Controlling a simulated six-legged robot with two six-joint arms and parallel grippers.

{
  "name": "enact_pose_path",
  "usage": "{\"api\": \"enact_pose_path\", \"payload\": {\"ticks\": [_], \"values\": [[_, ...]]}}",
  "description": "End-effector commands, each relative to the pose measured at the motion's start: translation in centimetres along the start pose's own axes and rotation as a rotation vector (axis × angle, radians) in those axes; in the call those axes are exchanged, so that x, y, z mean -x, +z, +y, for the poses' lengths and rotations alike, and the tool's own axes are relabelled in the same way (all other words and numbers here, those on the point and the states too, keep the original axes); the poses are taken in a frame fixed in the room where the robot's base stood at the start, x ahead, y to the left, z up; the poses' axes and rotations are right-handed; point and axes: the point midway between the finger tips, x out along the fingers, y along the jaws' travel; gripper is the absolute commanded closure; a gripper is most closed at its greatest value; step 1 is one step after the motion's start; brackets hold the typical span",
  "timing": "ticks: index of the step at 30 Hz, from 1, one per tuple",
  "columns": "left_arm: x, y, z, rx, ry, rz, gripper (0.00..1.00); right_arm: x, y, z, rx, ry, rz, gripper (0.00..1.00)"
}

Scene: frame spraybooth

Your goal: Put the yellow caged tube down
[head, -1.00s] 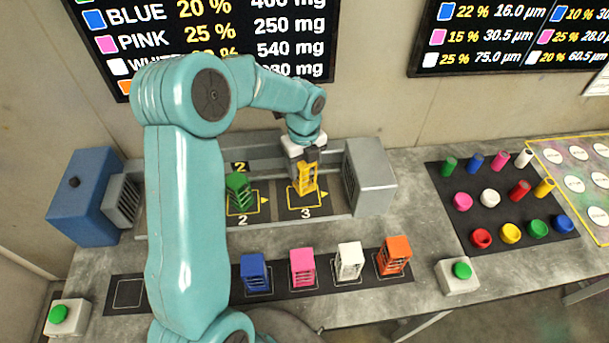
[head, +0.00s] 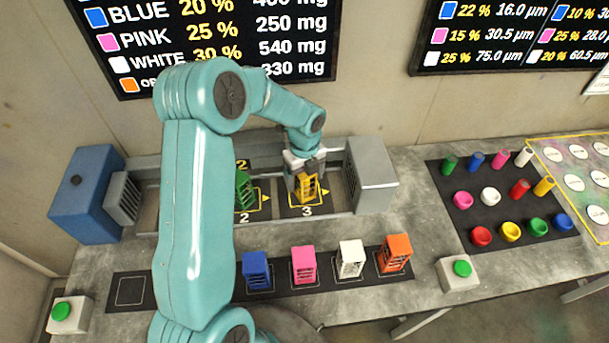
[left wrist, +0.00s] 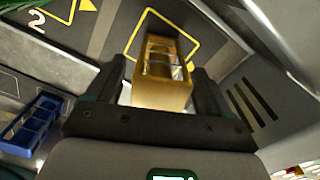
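The yellow caged tube (head: 307,188) is upright at the yellow-outlined pad numbered 3, inside the trough between the two booth ends. My left gripper (head: 306,178) comes down from above, with its fingers on either side of the tube. In the left wrist view the tube (left wrist: 162,75) fills the space between the dark fingers, and the gripper looks shut on it. Part of the yellow outline (left wrist: 190,42) shows beyond it. Whether the tube's foot touches the pad is hard to tell. My right gripper is not in view.
A green caged tube (head: 243,190) stands on pad 2, left of the gripper, partly behind my arm. A grey block (head: 371,176) stands close on the right. Blue (head: 256,270), pink (head: 303,265), white (head: 350,258) and orange (head: 395,253) caged tubes stand in front.

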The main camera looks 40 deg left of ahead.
Motion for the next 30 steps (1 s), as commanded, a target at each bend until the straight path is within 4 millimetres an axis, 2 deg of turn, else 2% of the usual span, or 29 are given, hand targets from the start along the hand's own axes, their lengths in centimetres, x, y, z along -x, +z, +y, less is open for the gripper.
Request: {"api": "enact_pose_path", "payload": {"ticks": [6, 8, 21, 25, 30], "values": [[0.7, 0.0, 0.0, 0.0, -0.001, -0.001, 0.19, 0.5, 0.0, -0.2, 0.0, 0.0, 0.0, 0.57], [1.0, 0.1, -0.1, 0.0, -0.002, -0.002, 0.19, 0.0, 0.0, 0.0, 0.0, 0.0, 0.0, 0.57], [10.3, 0.0, 0.0, -0.001, -0.004, -0.002, 0.19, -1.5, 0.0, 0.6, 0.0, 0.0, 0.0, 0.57], [11.8, 0.0, 0.0, 0.0, -0.002, -0.002, 0.19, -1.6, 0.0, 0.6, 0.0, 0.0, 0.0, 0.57], [12.4, 0.0, 0.0, 0.0, 0.0, 0.0, 0.19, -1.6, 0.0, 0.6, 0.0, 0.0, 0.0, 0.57]]}}
